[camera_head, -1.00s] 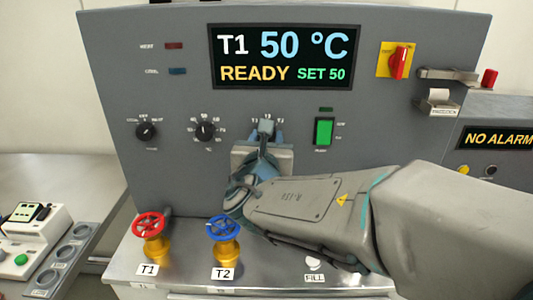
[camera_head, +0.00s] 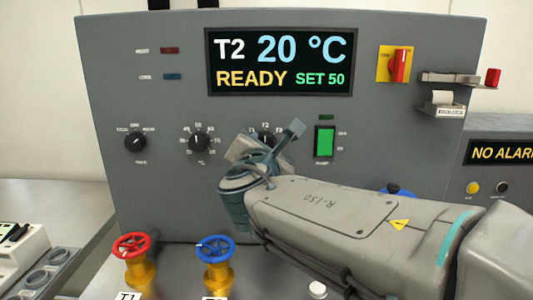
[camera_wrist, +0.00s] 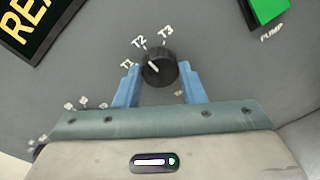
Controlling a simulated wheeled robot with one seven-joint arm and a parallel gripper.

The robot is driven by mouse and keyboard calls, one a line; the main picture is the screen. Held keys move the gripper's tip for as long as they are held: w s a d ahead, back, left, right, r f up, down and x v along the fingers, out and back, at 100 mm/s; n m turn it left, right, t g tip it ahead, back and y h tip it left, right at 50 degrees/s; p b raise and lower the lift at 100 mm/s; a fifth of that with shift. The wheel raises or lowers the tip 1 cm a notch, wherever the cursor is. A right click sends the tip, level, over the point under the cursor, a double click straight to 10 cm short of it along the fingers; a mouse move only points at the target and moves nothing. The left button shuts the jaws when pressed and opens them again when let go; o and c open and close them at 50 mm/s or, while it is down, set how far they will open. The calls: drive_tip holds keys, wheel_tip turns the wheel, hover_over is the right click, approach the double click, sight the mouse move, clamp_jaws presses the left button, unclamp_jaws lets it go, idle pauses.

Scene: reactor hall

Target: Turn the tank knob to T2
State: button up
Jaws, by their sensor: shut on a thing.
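The dark round tank knob (camera_head: 266,141) is on the grey panel below the display, partly hidden by my gripper in the head view. In the wrist view the knob (camera_wrist: 160,70) shows with the labels T1, T2 and T3 around it. Its white pointer slants up and left, between the T1 and T2 labels as seen there. My gripper (camera_wrist: 159,74) has its blue fingers on either side of the knob and is shut on it. In the head view my gripper (camera_head: 268,146) is tilted against the panel. The display (camera_head: 282,62) reads T2, 20 °C, READY, SET 50.
Two other dark knobs (camera_head: 198,142) sit to the left. A green pump switch (camera_head: 325,141) is close on the right. Red (camera_head: 133,246) and blue (camera_head: 215,248) valve wheels stand below on the ledge. A yellow-backed red switch (camera_head: 398,65) is at upper right.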

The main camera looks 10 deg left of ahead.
idle(0.3)
drive_tip(key=o, duration=1)
drive_tip(key=v, duration=1.3)
drive_tip(key=shift+s, duration=0.45)
drive_tip(key=shift+w+d, duration=0.1)
